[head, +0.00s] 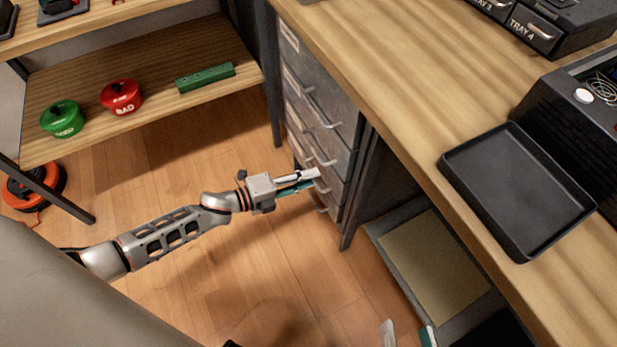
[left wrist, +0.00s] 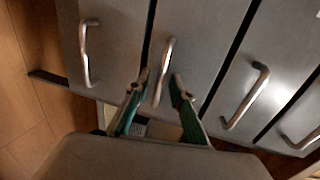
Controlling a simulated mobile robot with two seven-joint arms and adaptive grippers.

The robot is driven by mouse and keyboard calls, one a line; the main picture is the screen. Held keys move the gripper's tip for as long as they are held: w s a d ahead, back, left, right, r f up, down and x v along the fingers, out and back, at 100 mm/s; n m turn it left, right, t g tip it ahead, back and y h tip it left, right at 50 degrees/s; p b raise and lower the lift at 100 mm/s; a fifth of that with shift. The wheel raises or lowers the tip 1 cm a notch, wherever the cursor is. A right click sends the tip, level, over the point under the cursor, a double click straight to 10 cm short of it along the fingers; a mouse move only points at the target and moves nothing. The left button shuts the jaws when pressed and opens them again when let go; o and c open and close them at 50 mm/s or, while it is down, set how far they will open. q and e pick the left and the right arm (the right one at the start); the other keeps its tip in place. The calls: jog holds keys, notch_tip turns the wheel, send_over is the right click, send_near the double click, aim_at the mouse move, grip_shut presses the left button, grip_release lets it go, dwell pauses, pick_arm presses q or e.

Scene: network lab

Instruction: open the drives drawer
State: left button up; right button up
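A grey metal drawer cabinet (head: 335,130) stands under the bench, with several stacked drawers and bar handles. Its labels are too small to read, so I cannot tell which is the drives drawer. My left gripper (head: 308,181) is at the lower drawers' handles. In the left wrist view my left gripper (left wrist: 160,78) is open, its fingertips on either side of one handle (left wrist: 165,70), apparently the second from the bottom. No clear contact shows. That drawer front looks flush with its neighbours. My right gripper (head: 408,335) shows only two separated fingertips at the bottom edge of the head view.
The wooden bench top holds a black tray (head: 518,190) and a small drawer unit (head: 545,30). The floor before the cabinet is clear.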

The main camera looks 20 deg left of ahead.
pick_arm(q)
grip_shut()
